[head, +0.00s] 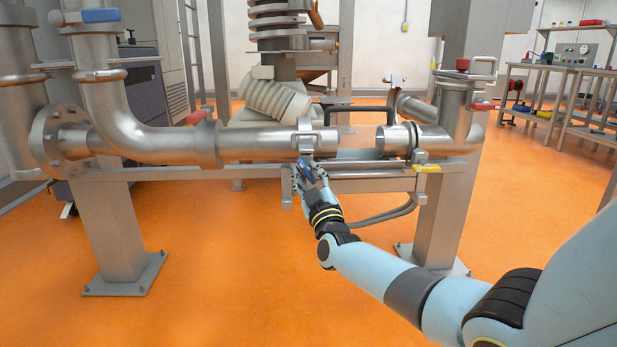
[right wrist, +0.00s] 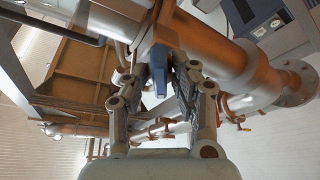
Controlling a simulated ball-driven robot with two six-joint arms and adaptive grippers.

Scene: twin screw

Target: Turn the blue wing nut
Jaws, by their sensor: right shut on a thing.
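The blue wing nut (right wrist: 158,70) hangs below the clamp on the pipe and sits between my right gripper's two fingers in the right wrist view. In the head view only a small blue part of it (head: 306,171) shows, the rest covered by the fingers. My right gripper (head: 309,177) reaches up from below and is shut on the wing nut. Its fingers also show in the right wrist view (right wrist: 161,82). The metal clamp (head: 304,135) stands around the open end of the left pipe, above the nut. My left gripper is not in view.
The left pipe (head: 265,145) ends at a gap facing the shorter right pipe (head: 395,139). A horizontal metal rail (head: 230,172) runs below the pipes, close to my gripper. Metal posts stand left and right (head: 440,225). The orange floor in front is clear.

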